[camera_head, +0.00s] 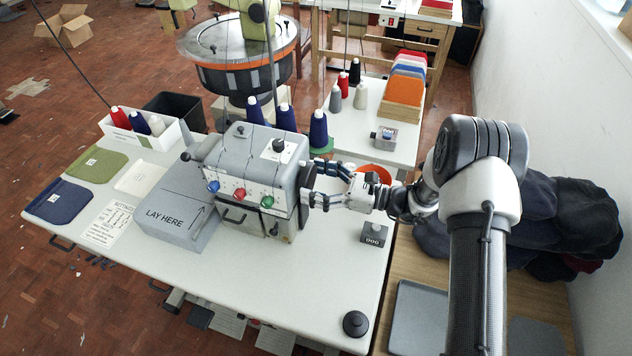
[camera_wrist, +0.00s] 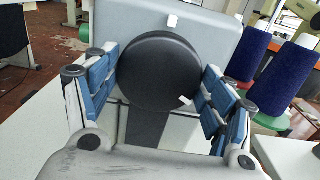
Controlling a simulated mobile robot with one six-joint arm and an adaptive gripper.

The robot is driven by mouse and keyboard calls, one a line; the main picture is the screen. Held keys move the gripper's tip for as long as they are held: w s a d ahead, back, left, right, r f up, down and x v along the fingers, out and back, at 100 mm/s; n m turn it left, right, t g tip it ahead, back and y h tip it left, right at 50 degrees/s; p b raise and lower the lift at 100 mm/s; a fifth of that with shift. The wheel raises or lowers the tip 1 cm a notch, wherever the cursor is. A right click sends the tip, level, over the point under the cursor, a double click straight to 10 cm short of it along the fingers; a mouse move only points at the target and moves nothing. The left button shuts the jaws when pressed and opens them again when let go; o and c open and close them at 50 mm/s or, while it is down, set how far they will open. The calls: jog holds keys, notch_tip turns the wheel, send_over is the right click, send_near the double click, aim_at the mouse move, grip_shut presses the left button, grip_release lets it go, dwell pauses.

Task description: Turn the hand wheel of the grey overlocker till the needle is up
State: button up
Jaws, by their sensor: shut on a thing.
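The grey overlocker (camera_head: 232,160) stands on the white table, with red, blue and green knobs on its front. Its black round hand wheel (camera_wrist: 158,72) fills the middle of the wrist view, with small white marks at its upper and lower right. My gripper (camera_head: 312,184) reaches the machine's right side from the right. In the wrist view my gripper (camera_wrist: 160,85) has its blue-padded fingers on either side of the wheel, shut on it. I cannot make out the needle in either view.
A grey block (camera_head: 176,215) marked LAY HERE sits left of the machine. The table's front middle is clear.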

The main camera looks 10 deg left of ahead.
jog(key=n+b, duration=0.3)
jog(key=n, duration=0.3)
jog(key=shift+f, duration=0.15)
jog(key=n+b, duration=0.1)
jog(key=n, duration=0.3)
jog(key=shift+s, duration=0.1)
jog(key=shift+n, duration=0.4)
jog(key=o, duration=1.1)
jog(key=shift+c, duration=0.2)
jog(key=shift+d, duration=0.1)
jog(key=s+d, duration=0.1)
jog(key=d, duration=1)
jog(key=shift+s+d, duration=0.3)
jog(key=shift+d, duration=0.05)
